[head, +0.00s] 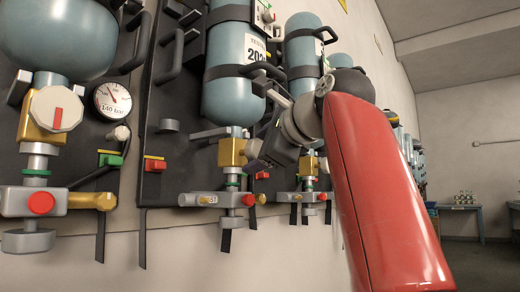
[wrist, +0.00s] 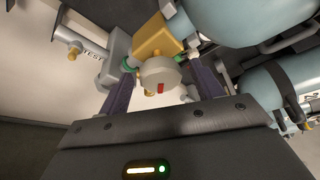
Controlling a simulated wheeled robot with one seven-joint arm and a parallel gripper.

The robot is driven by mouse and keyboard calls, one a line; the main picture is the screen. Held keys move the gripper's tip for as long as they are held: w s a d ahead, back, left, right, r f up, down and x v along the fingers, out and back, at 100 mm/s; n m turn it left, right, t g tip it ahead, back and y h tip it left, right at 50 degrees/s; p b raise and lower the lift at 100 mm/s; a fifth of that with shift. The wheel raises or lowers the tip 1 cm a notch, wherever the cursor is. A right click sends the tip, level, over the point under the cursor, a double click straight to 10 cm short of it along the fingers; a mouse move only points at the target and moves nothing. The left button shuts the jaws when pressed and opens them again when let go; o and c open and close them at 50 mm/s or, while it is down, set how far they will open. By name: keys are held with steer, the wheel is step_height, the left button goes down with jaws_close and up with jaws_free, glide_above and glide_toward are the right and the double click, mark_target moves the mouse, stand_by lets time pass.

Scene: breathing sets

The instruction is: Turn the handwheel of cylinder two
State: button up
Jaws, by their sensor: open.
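My gripper (head: 256,150) is at the brass valve (head: 231,152) under the middle blue cylinder (head: 228,92). That cylinder's label is partly hidden, and I cannot read a set number on it. In the wrist view my gripper (wrist: 163,84) is open, with one dark finger on each side of a round pale handwheel (wrist: 160,74) with a red mark. I cannot tell whether the fingers touch it. In the head view my gripper hides this handwheel. The brass valve block (wrist: 162,38) shows behind it.
A nearer set at the left has its own pale handwheel (head: 56,108) and a pressure gauge (head: 112,100). Another cylinder (head: 303,55) hangs just beyond the middle one. A grey manifold (head: 205,199) with a red knob lies below my gripper. Open floor and blue tables (head: 459,208) are far right.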

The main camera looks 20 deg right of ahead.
steer(key=v, duration=0.7)
steer(key=shift+s, duration=0.35)
